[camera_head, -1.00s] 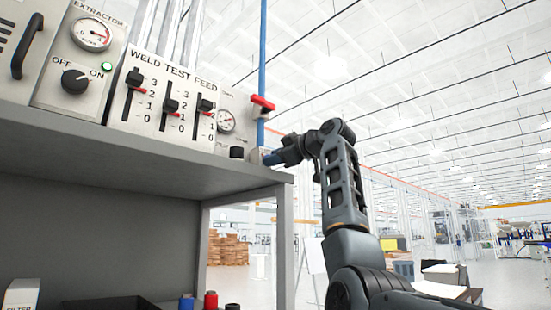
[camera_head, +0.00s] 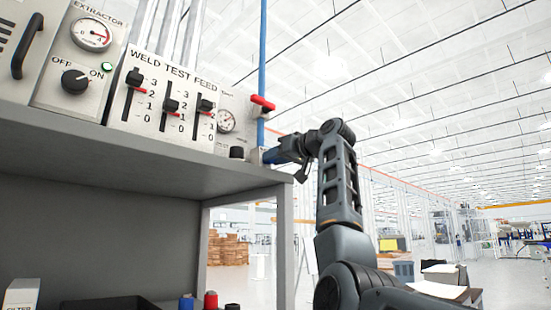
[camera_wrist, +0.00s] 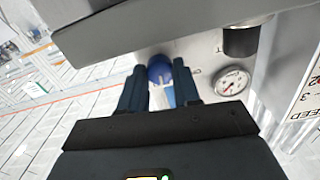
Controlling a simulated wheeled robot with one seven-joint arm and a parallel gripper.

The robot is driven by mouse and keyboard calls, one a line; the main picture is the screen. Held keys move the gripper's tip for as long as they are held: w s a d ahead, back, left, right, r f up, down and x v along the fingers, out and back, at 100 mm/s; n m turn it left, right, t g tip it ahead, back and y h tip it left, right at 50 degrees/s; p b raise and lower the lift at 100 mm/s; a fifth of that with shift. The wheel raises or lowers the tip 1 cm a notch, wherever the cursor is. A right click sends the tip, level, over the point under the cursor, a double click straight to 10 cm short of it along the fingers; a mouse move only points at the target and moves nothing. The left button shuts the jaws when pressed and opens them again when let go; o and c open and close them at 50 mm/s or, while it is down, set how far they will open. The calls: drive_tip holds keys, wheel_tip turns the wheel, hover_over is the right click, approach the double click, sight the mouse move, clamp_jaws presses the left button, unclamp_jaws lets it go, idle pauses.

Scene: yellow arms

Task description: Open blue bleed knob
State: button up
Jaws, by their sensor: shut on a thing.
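The blue bleed knob (camera_wrist: 160,68) shows in the wrist view between the two fingertips of my gripper (camera_wrist: 157,78). The fingers are shut on it, one on each side. In the head view my gripper (camera_head: 272,156) is at the lower right corner of the panel, at the foot of the blue pipe (camera_head: 262,60). There the knob is mostly hidden by my fingers, and how far it is turned cannot be seen.
A red valve handle (camera_head: 262,104) sits on the pipe just above my gripper. A pressure gauge (camera_head: 225,121) and a black knob (camera_head: 237,152) are to the left. The grey shelf (camera_head: 130,160) runs just below. Open room lies to the right.

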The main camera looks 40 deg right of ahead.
drive_tip(key=m, duration=0.3)
drive_tip(key=shift+m, duration=2.3)
drive_tip(key=o, duration=1.1)
drive_tip(key=shift+c, duration=0.2)
drive_tip(key=s+b, duration=0.3)
drive_tip(key=s, duration=0.5)
drive_tip(key=shift+d, duration=0.15)
